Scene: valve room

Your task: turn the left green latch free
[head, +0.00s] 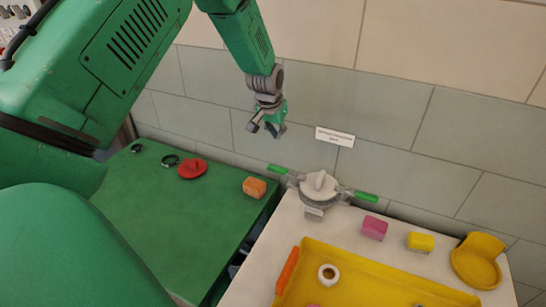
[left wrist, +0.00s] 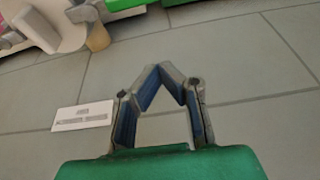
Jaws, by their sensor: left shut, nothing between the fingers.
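A grey round valve housing (head: 319,187) sits at the back of the white counter, against the tiled wall. The left green latch (head: 278,169) sticks out from its left side, and another green latch (head: 366,196) from its right side. My left gripper (head: 277,132) is in the air above and left of the left latch, apart from it. In the left wrist view its fingertips (left wrist: 172,72) meet and hold nothing. The housing is partly seen at that view's top left, with a green piece at the top edge. My right gripper is in neither view.
A yellow tray (head: 375,271) fills the front of the counter. Pink (head: 374,228) and yellow (head: 420,242) blocks and a yellow holder (head: 477,262) stand to the right. An orange block (head: 254,187) and red part (head: 192,169) lie on the green table (head: 172,219). A label (head: 335,136) is on the wall.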

